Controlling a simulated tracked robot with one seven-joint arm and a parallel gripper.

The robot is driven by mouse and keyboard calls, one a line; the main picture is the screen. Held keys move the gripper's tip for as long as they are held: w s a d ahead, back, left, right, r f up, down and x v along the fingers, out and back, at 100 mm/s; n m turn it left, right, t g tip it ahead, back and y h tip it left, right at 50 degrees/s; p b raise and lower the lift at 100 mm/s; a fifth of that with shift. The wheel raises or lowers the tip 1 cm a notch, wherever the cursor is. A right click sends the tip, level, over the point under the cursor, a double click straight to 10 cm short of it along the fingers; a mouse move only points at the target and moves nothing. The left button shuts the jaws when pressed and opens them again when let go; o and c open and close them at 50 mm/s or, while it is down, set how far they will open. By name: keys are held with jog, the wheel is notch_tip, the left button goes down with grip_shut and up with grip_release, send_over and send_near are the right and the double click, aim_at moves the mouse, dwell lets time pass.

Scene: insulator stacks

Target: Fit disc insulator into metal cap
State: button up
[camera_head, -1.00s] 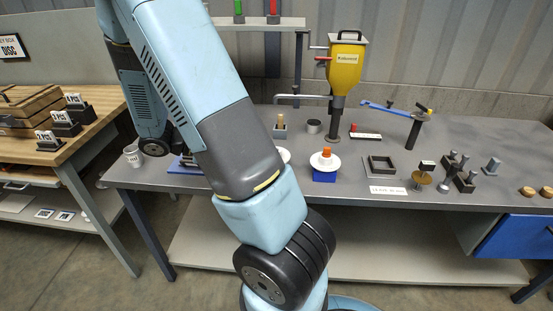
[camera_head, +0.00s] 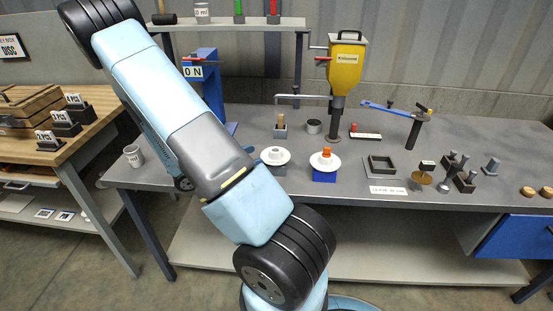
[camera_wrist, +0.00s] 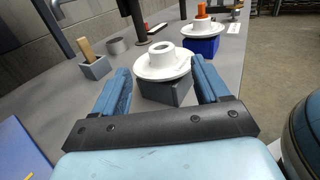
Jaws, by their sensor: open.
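A white disc insulator with a raised hollow hub (camera_wrist: 163,62) rests on a dark grey block (camera_wrist: 168,92) in the wrist view. It also shows in the head view (camera_head: 275,156), beside my arm. My gripper (camera_wrist: 160,72) is open, with one blue finger on each side of that disc in the picture. Nothing is held; I cannot tell how far beyond the fingertips the disc is. A second white disc (camera_head: 320,164) with an orange top sits on a blue block (camera_head: 325,176). A grey round cup (camera_head: 313,126) stands behind the discs; I cannot tell whether it is the metal cap.
A small holder with a wooden-handled tool (camera_head: 280,130) stands behind the discs. A yellow hopper (camera_head: 346,65) rises at the back. A square frame (camera_head: 382,166) and several small metal parts stand to the right.

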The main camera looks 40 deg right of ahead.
aim_at(274, 151)
jog(key=x, duration=0.9)
jog(key=shift+f, duration=0.3)
jog(key=shift+a, duration=0.1)
grip_shut()
